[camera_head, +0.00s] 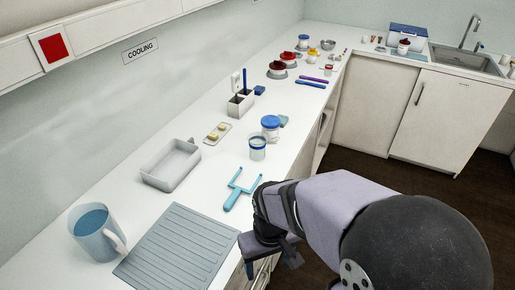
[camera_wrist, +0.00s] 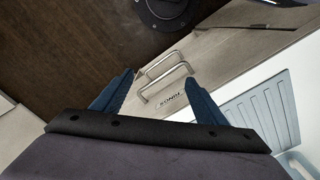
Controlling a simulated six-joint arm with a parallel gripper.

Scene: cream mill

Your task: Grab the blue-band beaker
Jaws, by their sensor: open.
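The blue-band beaker (camera_head: 258,148) is a small clear vessel with a blue band around its top. It stands upright on the white counter in the head view, in front of a jar with a blue lid (camera_head: 270,128). My gripper (camera_head: 270,267) is off the counter's front edge, below and nearer to the camera than the beaker. Its blue fingers are spread apart and empty. In the wrist view, my gripper (camera_wrist: 158,84) has drawer fronts and dark floor beyond its fingers. The beaker is not visible in that view.
A blue two-pronged tool (camera_head: 238,188) lies on the counter nearer than the beaker. A ribbed grey mat (camera_head: 180,250), a large mug (camera_head: 94,232) and a grey tray (camera_head: 170,165) are to the left.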

